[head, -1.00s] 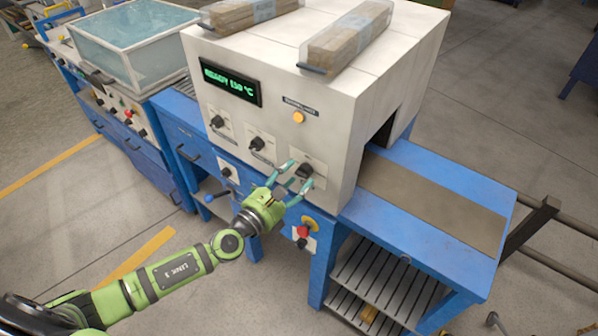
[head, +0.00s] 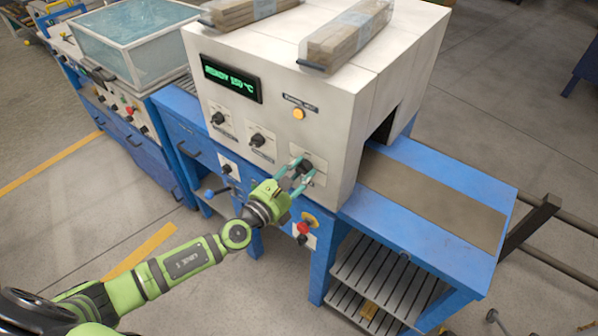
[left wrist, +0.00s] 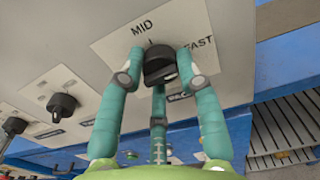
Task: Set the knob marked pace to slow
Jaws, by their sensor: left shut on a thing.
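The dark round knob (head: 306,166) is the rightmost of three on the white machine's front. In the left wrist view the same knob (left wrist: 160,64) sits on a white plate (left wrist: 112,46) lettered MID above it and FAST to its right. A dark label (left wrist: 181,97) below it is partly hidden by a finger and hard to read. My left gripper (head: 298,172) is shut on this knob, its teal fingers (left wrist: 163,84) on either side and below. I cannot clearly tell which mark the knob points at. My right gripper is out of view.
Two other knobs (head: 257,140) (head: 218,118) sit to the left on the machine (head: 260,60). A red button on yellow (head: 303,229) is just below my gripper. An orange lamp (head: 298,114) and a green-lit display (head: 231,78) are above. A belt table (head: 430,203) extends right.

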